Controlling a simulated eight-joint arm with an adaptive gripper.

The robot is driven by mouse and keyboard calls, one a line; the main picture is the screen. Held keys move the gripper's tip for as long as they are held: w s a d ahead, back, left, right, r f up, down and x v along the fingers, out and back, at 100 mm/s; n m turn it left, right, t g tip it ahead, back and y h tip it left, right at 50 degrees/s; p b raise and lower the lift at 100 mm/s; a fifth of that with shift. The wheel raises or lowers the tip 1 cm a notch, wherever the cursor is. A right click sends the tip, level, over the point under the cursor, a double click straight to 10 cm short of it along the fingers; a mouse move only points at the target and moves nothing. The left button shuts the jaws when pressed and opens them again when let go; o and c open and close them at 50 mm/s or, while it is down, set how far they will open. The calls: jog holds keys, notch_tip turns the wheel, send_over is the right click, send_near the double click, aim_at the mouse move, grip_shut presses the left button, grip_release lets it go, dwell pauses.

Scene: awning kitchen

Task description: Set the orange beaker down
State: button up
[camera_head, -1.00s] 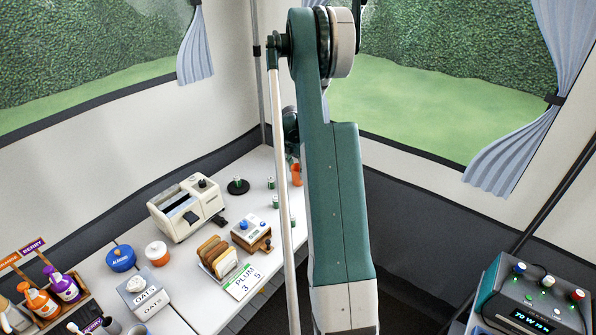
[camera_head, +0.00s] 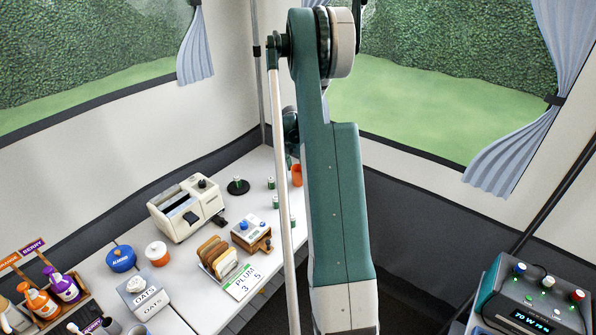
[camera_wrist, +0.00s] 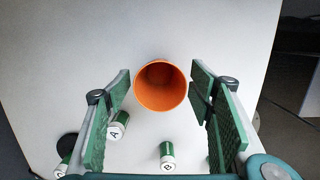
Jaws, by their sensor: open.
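The orange beaker (camera_wrist: 160,86) stands on the white table (camera_wrist: 200,30) in the wrist view, seen from above with its open mouth toward the camera. My gripper (camera_wrist: 161,88) is open, with its green pads on the left and right of the beaker and a visible gap on each side. In the head view the beaker (camera_head: 297,175) shows as a small orange shape at the far end of the table, partly hidden by my arm. My fingertips are hidden there.
Small green-and-white canisters marked A (camera_wrist: 117,125) and B (camera_wrist: 167,155) stand near the beaker. A cream toaster-like machine (camera_head: 188,208), a toast rack (camera_head: 218,258) and a small blue-knobbed box (camera_head: 252,232) stand farther along the table. The table's edge lies right of the beaker.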

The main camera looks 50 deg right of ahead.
aim_at(295, 184)
notch_tip(295, 184, up, 12)
jog(key=a+p, duration=0.1)
jog(key=shift+a, duration=0.4)
dwell(0.9)
jog(key=a+r+m+t, duration=0.1)
jog(key=a+r+m, duration=0.2)
jog(key=a+r, duration=0.55)
jog(key=a+r+m+t, duration=0.15)
jog(key=a+r, duration=0.25)
jog(key=a, duration=1)
jog(key=a+r+m+t, duration=0.1)
jog(key=a+r+m, duration=0.35)
jog(key=a, duration=0.75)
jog(key=s+a+r+m+t, duration=0.1)
jog(key=s+a+r+m, duration=0.15)
jog(key=s+a, duration=0.45)
jog(key=s+a+r+m+t, duration=0.1)
jog(key=s+a+r, duration=0.2)
jog(key=a, duration=0.8)
jog(key=s+a+f+m+t+y, duration=0.1)
jog(key=s+a+m, duration=0.1)
jog(key=s+a, duration=0.3)
jog(key=s+a+f+m, duration=0.2)
jog(key=s+a+m, duration=0.1)
jog(key=s+a, duration=0.3)
jog(key=shift+a+f+t+y, duration=0.25)
jog(key=shift+a+t+y, duration=0.1)
jog(key=shift+y, duration=0.05)
